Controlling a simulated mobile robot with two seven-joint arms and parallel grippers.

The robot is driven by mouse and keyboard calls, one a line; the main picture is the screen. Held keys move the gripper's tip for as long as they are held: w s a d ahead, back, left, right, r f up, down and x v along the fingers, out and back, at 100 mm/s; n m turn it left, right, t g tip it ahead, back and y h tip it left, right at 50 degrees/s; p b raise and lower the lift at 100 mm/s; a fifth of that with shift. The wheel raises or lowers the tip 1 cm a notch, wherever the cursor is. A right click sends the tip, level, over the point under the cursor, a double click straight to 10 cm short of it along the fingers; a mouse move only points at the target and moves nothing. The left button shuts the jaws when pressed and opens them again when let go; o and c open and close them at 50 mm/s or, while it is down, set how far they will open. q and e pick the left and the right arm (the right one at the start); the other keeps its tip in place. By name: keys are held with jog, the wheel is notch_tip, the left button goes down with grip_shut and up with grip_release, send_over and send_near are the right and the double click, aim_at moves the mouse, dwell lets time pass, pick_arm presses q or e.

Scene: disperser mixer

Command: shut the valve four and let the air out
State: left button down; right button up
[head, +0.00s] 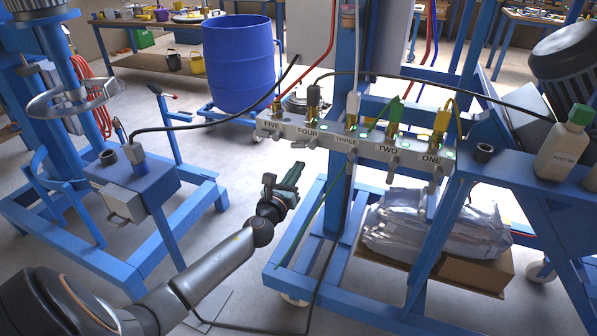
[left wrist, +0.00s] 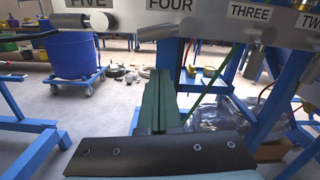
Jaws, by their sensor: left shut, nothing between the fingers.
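The valve manifold (head: 345,141) is a pale bar labelled FIVE to ONE from left to right, with a row of grey levers. The valve four lever (head: 304,144) sits under the FOUR label. In the left wrist view the valve four lever (left wrist: 157,31) is a light grey cylinder pointing left, just beyond the fingertips. My left gripper (head: 296,170) has teal fingers, shut and empty, pointing up towards the manifold from below valve four. In the left wrist view the left gripper (left wrist: 158,76) appears apart from the lever. My right gripper is not in view.
Hoses rise from the manifold's top fittings. Neighbouring levers five (left wrist: 72,20) and three (left wrist: 267,35) flank valve four. A blue drum (head: 238,62) stands behind. A blue frame post (head: 345,195) stands right of my gripper. A white bottle (head: 565,145) stands at right.

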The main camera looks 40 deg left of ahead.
pick_arm(q)
jog(key=v, duration=1)
jog(key=shift+f, duration=0.4)
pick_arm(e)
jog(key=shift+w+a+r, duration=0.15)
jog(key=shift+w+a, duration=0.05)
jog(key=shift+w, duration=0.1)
pick_arm(q)
jog(key=shift+s+d, duration=0.1)
jog(key=shift+d, duration=0.05)
